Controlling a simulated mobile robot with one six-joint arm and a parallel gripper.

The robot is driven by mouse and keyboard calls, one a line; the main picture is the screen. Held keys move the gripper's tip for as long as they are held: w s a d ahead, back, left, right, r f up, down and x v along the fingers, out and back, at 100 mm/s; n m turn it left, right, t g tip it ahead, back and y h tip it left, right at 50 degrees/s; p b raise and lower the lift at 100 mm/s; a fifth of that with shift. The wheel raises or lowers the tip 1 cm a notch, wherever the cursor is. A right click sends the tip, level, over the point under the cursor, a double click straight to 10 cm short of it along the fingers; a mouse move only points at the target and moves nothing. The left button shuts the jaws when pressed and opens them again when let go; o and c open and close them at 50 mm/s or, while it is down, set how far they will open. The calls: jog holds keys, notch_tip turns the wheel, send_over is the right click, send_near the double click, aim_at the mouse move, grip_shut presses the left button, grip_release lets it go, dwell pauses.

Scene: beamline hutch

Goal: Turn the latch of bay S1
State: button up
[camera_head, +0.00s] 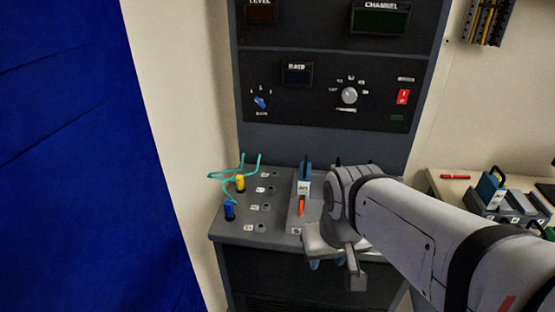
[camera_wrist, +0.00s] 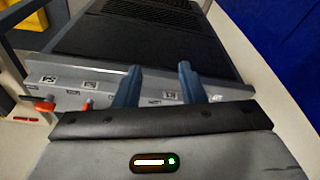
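A module with a blue handle (camera_head: 307,172) and a white label stands in a bay on the console deck in the head view. An orange latch (camera_head: 301,207) sits in front of it, with a small bay label below, too small to read surely. My gripper (camera_head: 328,264) points down at the console's front edge, right of and nearer than this latch. In the wrist view my gripper (camera_wrist: 160,85) has its two blue fingers apart, with nothing between them. Another orange latch (camera_wrist: 43,105) shows there at the left, clear of the fingers. My arm hides the bays to the right in the head view.
Left on the deck are a yellow plug (camera_head: 240,183) with a green cable, a blue plug (camera_head: 229,211) and several sockets. A control panel (camera_head: 330,90) rises behind. A side table (camera_head: 448,188) with another blue-handled module is at right. A blue curtain (camera_head: 70,150) hangs left.

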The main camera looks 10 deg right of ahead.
jog(key=shift+o, duration=1.4)
jog(key=shift+w+a+r, duration=0.15)
jog(key=shift+w, duration=0.15)
jog(key=shift+o, duration=1.2)
jog(key=w+r+n+g+p, duration=0.1)
jog(key=w+r+n+p, duration=0.1)
jog(key=w+n, duration=0.2)
jog(key=shift+w+r+h, duration=0.25)
jog(key=shift+w+h, duration=0.15)
jog(key=shift+w, duration=0.5)
jog(key=n+g+h+p, duration=0.3)
jog(key=n+h, duration=0.1)
jog(key=n, duration=0.7)
send_near(301, 204)
jog(key=f, duration=0.1)
jog(key=x, duration=0.7)
jog(key=shift+s+d+f+p, duration=0.15)
jog(key=shift+d+f+p, duration=0.05)
jog(key=shift+d+p, duration=0.15)
jog(key=shift+y, duration=0.3)
